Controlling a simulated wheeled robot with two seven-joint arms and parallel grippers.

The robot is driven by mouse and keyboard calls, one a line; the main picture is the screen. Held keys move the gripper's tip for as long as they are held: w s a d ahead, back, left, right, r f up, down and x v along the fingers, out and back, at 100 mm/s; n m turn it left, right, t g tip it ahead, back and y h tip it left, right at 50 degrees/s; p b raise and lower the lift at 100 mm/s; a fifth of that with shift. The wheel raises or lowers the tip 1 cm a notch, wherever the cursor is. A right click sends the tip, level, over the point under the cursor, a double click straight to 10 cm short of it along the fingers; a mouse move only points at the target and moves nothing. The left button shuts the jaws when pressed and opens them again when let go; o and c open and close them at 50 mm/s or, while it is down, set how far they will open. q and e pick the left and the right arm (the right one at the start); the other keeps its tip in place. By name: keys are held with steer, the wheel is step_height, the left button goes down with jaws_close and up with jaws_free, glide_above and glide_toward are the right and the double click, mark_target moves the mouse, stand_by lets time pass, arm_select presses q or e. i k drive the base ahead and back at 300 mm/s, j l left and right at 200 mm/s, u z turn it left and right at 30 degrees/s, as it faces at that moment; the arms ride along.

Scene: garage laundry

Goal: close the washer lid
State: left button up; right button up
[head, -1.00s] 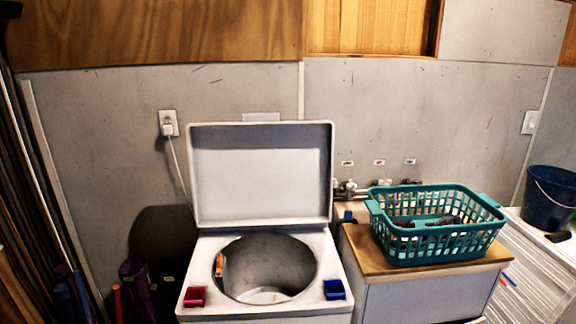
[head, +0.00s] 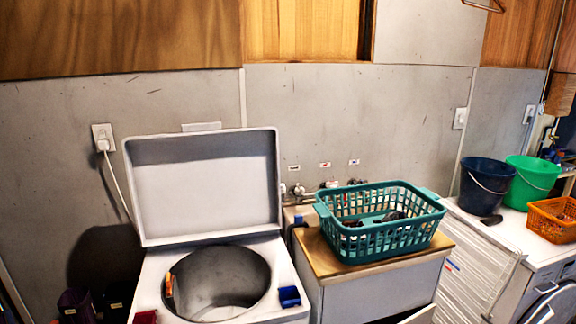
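The washer (head: 150,283) is a white top-loader at the lower left of the head view. Its lid (head: 206,190) stands open and upright, leaning back near the wall. The round drum (head: 222,280) is uncovered, with a small orange thing (head: 169,285) at its left inner wall. A blue block-like piece (head: 289,296) sits at the front right of the washer top, and a dark red one (head: 145,317) at the front left, partly cut off by the frame. Neither of my grippers is in view.
A teal laundry basket (head: 380,252) with dark items stands on a wooden-topped cabinet (head: 325,268) right of the washer. Farther right are a dark blue bucket (head: 484,190), a green bucket (head: 532,183) and an orange basket (head: 553,220). A power cord (head: 117,185) hangs left of the lid.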

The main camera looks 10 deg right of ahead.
mark_target(200, 182)
steer(key=i+l, duration=0.1)
steer(key=i, duration=0.2)
steer(key=i+l+u, duration=0.15)
steer(key=i+j+u, duration=0.25)
steer(key=u, duration=0.25)
